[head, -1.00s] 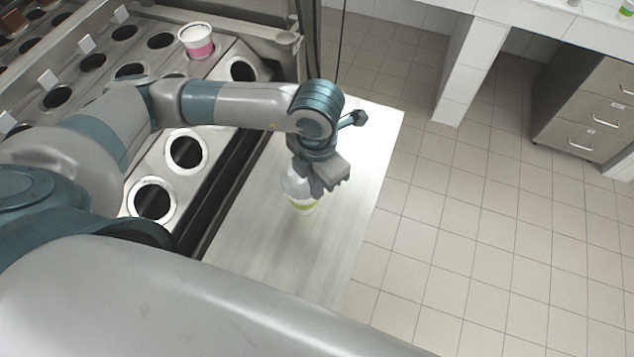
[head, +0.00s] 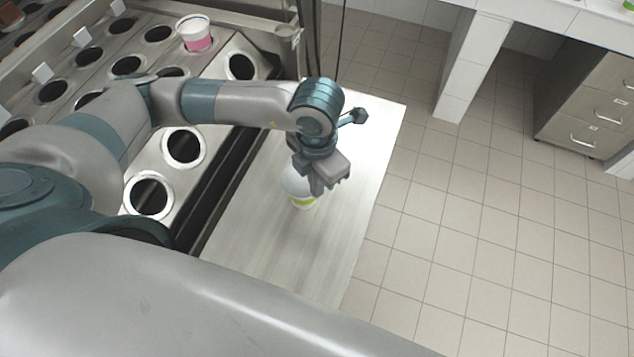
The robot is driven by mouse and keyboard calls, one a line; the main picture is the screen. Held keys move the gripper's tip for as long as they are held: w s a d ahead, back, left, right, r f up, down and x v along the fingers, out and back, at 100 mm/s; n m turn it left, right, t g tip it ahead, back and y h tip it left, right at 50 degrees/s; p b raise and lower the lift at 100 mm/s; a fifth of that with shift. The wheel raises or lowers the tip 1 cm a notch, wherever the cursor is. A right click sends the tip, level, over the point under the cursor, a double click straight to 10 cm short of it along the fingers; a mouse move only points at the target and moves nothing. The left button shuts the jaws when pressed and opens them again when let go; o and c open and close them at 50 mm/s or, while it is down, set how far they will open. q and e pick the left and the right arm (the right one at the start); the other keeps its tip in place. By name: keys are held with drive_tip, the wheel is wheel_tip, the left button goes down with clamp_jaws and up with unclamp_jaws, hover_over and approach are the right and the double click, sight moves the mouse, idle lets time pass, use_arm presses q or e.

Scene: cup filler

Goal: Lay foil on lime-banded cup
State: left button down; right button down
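The lime-banded cup (head: 303,202) stands on the metal shelf, mostly hidden under my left gripper. A pale round piece (head: 294,184), which looks like the foil, lies over the cup's top just below the gripper; whether it rests on the rim cannot be told. My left gripper (head: 326,186) is directly above the cup, at its right side. Its fingertips are hidden by the wrist and palm, so I cannot see whether it is open or shut. My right gripper is not in view.
The metal shelf (head: 270,255) has free room in front of the cup. To its left is the machine with several round holes (head: 183,146). A pink-banded cup (head: 195,35) stands in one of its holes. Tiled floor (head: 450,220) lies to the right.

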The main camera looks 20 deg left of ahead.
use_arm(q)
drive_tip(key=shift+f+b, duration=0.1)
drive_tip(key=shift+b, duration=0.3)
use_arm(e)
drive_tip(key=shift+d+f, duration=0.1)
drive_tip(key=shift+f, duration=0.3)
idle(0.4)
use_arm(q)
drive_tip(key=c, duration=2.5)
unclamp_jaws()
drive_tip(key=shift+c, duration=0.2)
drive_tip(key=o, duration=0.5)
